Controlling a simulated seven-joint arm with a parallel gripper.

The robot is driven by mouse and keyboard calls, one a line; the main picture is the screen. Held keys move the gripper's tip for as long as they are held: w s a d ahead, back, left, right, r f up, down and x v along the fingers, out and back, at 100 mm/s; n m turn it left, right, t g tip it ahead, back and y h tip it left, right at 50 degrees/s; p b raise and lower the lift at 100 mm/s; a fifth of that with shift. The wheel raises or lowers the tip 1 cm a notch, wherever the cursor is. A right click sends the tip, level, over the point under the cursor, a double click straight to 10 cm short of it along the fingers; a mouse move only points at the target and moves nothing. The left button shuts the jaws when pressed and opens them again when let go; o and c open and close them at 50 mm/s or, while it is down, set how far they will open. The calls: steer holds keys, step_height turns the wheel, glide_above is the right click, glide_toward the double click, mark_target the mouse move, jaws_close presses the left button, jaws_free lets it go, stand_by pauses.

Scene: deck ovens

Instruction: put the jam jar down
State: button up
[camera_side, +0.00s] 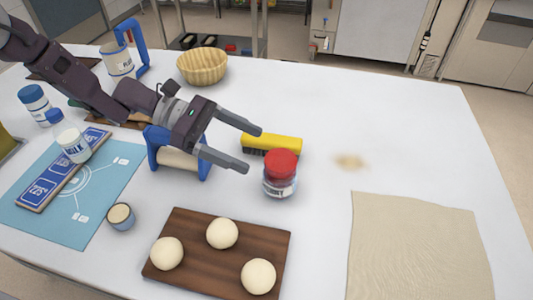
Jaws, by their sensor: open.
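The jam jar (280,184), with a red lid and a white label, stands upright on the white table. It is just right of my gripper (254,150). My gripper is open, its two fingers apart and pointing right. No jar is held between the fingers. The lower fingertip is close to the jar's left side; I cannot tell whether they touch.
A yellow brush (272,142) lies behind the jar. A dark wooden board (205,262) with dough balls is in front. A blue-handled roller (178,158) is under my gripper. A beige cloth (420,245) lies at right. The table's back right is clear, apart from a brown stain.

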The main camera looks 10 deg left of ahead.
steer(key=shift+a+r, duration=0.1)
steer(key=shift+a, duration=0.2)
steer(key=s+a+r+m+y, duration=0.3)
steer(key=s+a+r+m, duration=0.15)
steer(key=s+r, duration=0.25)
steer(key=s+a+r+m+y, duration=0.3)
steer(key=s+a+r+m, duration=0.1)
steer(key=s+r+m, duration=0.25)
steer(key=s+a+r+m+t+y, duration=0.1)
steer(key=s+a+m+t+y, duration=0.4)
steer(key=s+a, duration=1)
steer(key=shift+s+a+r+m+t+y, duration=0.2)
steer(key=shift+a+r+m+t+y, duration=0.15)
steer(key=shift+a+m+y, duration=0.8)
